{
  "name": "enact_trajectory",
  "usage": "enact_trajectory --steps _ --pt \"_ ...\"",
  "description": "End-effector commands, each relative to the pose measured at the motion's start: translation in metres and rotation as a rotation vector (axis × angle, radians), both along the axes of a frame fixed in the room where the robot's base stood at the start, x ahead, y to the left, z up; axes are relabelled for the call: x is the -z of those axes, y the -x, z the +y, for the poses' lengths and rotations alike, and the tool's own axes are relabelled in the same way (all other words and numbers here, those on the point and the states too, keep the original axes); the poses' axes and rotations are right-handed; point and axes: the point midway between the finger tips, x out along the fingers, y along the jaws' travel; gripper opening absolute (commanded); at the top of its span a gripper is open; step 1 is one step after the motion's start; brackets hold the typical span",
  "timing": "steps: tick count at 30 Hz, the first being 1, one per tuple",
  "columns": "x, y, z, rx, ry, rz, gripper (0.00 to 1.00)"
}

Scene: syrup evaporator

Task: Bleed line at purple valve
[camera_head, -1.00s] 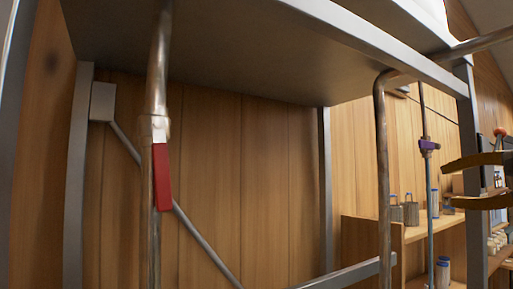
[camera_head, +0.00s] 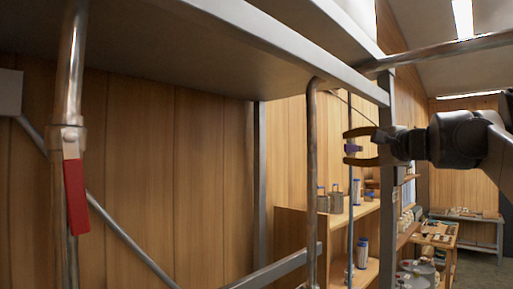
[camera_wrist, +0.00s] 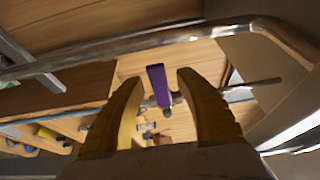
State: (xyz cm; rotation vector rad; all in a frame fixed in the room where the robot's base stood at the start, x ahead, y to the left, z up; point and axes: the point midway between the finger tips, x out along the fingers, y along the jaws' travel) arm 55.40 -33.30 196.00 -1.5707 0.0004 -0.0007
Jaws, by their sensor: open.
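The purple valve handle (camera_head: 352,148) sits on a thin vertical pipe (camera_head: 351,205) right of centre in the head view. My gripper (camera_head: 352,147) is open, its two yellow-brown fingers above and below the handle in that view. In the wrist view the purple handle (camera_wrist: 158,86) shows in the gap between my open fingers (camera_wrist: 157,90), apart from both. Its far end meets a pipe. How deep it lies between the fingertips I cannot tell.
A red-handled valve (camera_head: 75,196) is on a pipe at the left. A steel frame beam (camera_head: 290,50) runs above. Wooden shelves (camera_head: 290,235) with canisters and jars stand behind.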

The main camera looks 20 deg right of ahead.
Motion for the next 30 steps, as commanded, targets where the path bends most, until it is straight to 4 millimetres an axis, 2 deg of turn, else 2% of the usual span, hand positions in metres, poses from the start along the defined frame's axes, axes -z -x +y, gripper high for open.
enact_trajectory --steps 8,9,12,30 --pt "0.0004 -0.0015 0.0001 0.0 0.0 0.0 0.4" --pt "0.0004 -0.0014 0.0001 0.0 0.0 0.0 0.28" --pt "0.0003 -0.0013 0.0002 0.0 0.0 0.0 0.0" --pt "0.007 -0.0014 0.0 0.0 0.062 -0.026 0.0"
